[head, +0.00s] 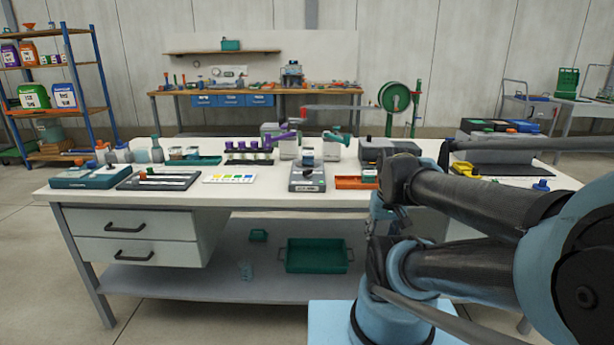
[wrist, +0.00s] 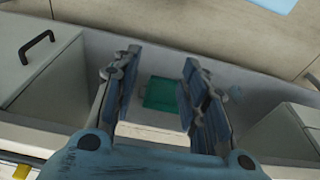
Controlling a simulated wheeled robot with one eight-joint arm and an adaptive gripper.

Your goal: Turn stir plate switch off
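My gripper (wrist: 160,60) is open and empty in the wrist view. Its two blue-padded fingers are apart, above the front of the bench, with the lower shelf below. In the head view my arm is right of the device, and the gripper is hard to make out.
An orange tray (head: 356,182) sits just right of the device, and a colour-marked white card (head: 229,178) lies to its left. A dark grey box (head: 385,152) stands behind to the right. A green tray (head: 316,256) lies on the lower shelf. Drawers (head: 135,236) are at left.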

